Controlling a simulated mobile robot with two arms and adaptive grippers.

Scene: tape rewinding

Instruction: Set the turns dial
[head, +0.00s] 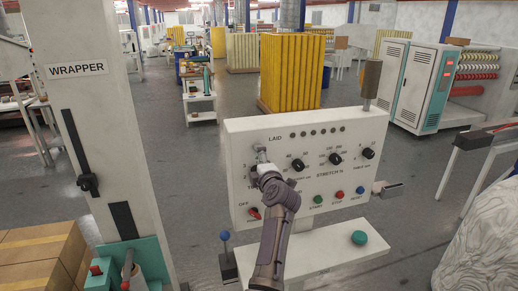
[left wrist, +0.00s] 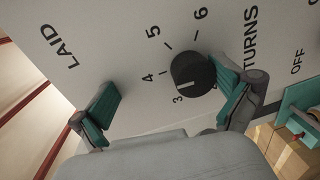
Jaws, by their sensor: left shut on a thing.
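The turns dial (left wrist: 193,73) is a round black knob on the white panel in the left wrist view. The numbers 3, 4, 5 and 6 run around it, and its pale mark is on the side near the 3. In the head view the left gripper (head: 263,158) is at the left of the control panel (head: 315,135) and hides the dial. My right gripper is not in view.
The panel also bears black dials (head: 298,163), a red OFF switch (head: 254,213) and coloured buttons (head: 339,194). The WRAPPER column (head: 100,130) stands at left.

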